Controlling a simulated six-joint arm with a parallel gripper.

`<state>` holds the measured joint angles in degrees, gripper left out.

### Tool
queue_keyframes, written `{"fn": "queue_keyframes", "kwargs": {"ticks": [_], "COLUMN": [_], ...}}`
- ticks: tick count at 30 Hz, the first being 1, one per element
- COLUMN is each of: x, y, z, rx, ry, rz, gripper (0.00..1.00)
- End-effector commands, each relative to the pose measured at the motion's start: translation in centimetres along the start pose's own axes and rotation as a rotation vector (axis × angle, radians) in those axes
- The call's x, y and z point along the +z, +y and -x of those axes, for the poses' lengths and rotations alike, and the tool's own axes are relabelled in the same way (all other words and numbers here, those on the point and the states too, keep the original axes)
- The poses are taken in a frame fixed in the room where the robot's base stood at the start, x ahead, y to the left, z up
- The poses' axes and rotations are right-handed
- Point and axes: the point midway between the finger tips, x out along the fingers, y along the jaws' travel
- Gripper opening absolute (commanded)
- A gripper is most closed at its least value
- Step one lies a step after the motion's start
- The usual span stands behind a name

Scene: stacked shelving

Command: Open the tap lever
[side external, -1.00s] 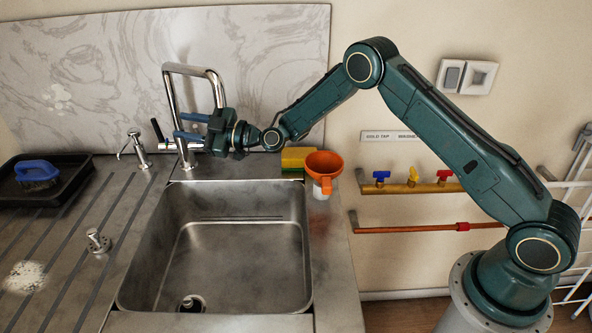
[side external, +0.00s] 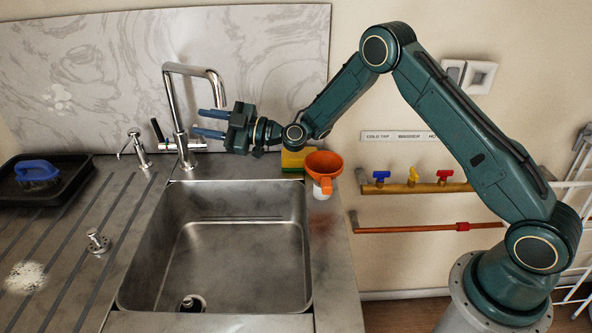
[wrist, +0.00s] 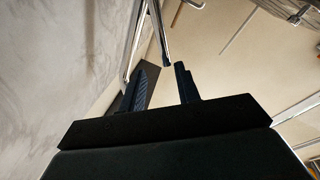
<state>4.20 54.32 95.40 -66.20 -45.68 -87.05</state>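The chrome tap (side external: 172,105) stands behind the sink, its spout bent over to the right. A black-tipped lever (side external: 157,130) sticks up and leftward from the left of the tap's body. My gripper (side external: 196,122) is open and empty, its two blue fingers apart and pointing left, just right of the tap's column and below the spout arm. The lever is on the column's far side from my fingers. In the wrist view my gripper (wrist: 161,84) shows both fingers apart, with the chrome tap (wrist: 160,30) beyond them; I cannot make out the lever there.
The sink basin (side external: 215,245) lies below, with an orange funnel (side external: 325,164) and yellow sponge (side external: 293,158) at its back right corner. A soap dispenser (side external: 137,148) stands left of the tap. A marbled panel (side external: 90,80) rises behind.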

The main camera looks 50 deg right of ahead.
Motion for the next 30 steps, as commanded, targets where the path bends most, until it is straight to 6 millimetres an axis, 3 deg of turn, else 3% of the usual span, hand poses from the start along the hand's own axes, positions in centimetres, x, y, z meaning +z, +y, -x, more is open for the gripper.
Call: {"fn": "queue_keyframes", "kwargs": {"ticks": [12, 30], "x": [-3.9, -4.5], "y": [2.6, 2.9], "z": [-0.6, -0.6], "rx": [-0.001, -0.010], "ry": [-0.002, -0.009], "rz": [0.000, -0.001], "gripper": [0.33, 0.33]}}
